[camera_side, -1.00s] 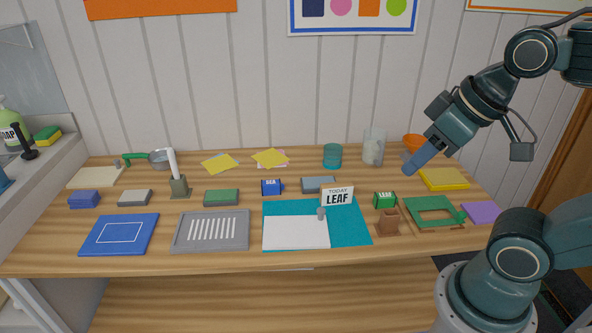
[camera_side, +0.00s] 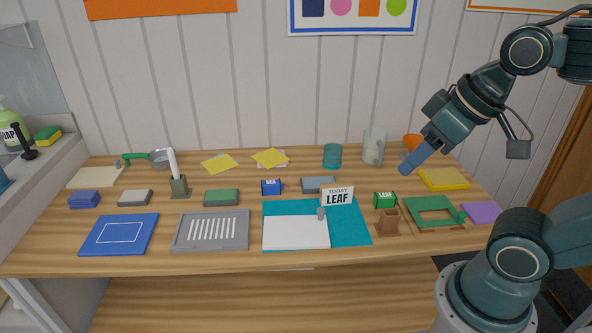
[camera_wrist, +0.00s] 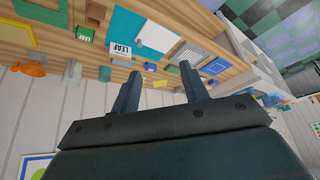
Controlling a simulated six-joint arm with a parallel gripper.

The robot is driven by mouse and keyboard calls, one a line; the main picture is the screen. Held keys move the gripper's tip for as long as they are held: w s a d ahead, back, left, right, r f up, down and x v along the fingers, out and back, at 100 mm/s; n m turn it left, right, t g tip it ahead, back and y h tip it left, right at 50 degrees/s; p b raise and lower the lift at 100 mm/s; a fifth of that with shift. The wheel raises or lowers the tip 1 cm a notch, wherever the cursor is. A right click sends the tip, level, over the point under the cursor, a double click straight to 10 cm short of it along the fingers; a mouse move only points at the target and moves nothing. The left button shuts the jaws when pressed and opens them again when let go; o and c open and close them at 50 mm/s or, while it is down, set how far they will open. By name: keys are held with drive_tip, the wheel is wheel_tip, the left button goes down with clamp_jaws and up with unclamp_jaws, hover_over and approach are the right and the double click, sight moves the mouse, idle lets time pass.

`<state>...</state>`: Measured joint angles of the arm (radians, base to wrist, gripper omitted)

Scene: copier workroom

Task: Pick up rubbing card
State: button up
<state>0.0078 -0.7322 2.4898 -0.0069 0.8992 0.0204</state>
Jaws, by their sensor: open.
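No piece is labelled as the rubbing card, so I cannot tell which it is. A white sheet (camera_side: 296,232) lies flat on a teal mat (camera_side: 350,234) in the front middle, and shows in the wrist view (camera_wrist: 157,36). A small sign reading "TODAY LEAF" (camera_side: 337,196) stands upright at the mat's back edge, and in the wrist view (camera_wrist: 120,48). A flat purple piece (camera_side: 482,212) lies at the right end. My gripper (camera_side: 405,168) hangs above the back right of the table; in the wrist view its fingers (camera_wrist: 158,84) are apart with nothing held between them.
A green frame (camera_side: 432,212), a brown block (camera_side: 388,222) and a green box (camera_side: 385,200) stand front right. A clear jug (camera_side: 373,147), teal cup (camera_side: 332,156) and yellow block (camera_side: 444,179) are near my gripper. A grey slatted tray (camera_side: 212,230) and blue mat (camera_side: 118,235) lie left.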

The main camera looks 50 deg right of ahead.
drive_tip(key=w+d+f+m+g+y, duration=0.1)
drive_tip(key=w+d+f+m+g, duration=0.15)
drive_tip(key=w+m, duration=0.4)
drive_tip(key=w+d+f+m+g, duration=0.15)
drive_tip(key=w+d+m, duration=0.25)
drive_tip(key=w, duration=0.6)
drive_tip(key=w+d+f+m+y, duration=0.1)
drive_tip(key=w+d+f+m, duration=0.2)
drive_tip(key=d+f+m, duration=0.2)
drive_tip(key=w+d+f+m+y, duration=0.2)
drive_tip(key=w+d+f+m, duration=0.2)
drive_tip(key=f, duration=0.7)
drive_tip(key=shift+w+d+m+g, duration=0.2)
drive_tip(key=shift+d+m+g, duration=0.1)
drive_tip(key=shift+d+m, duration=0.25)
drive_tip(key=shift+f, duration=0.1)
drive_tip(key=shift+x, duration=4.25)
drive_tip(key=shift+a, duration=0.15)
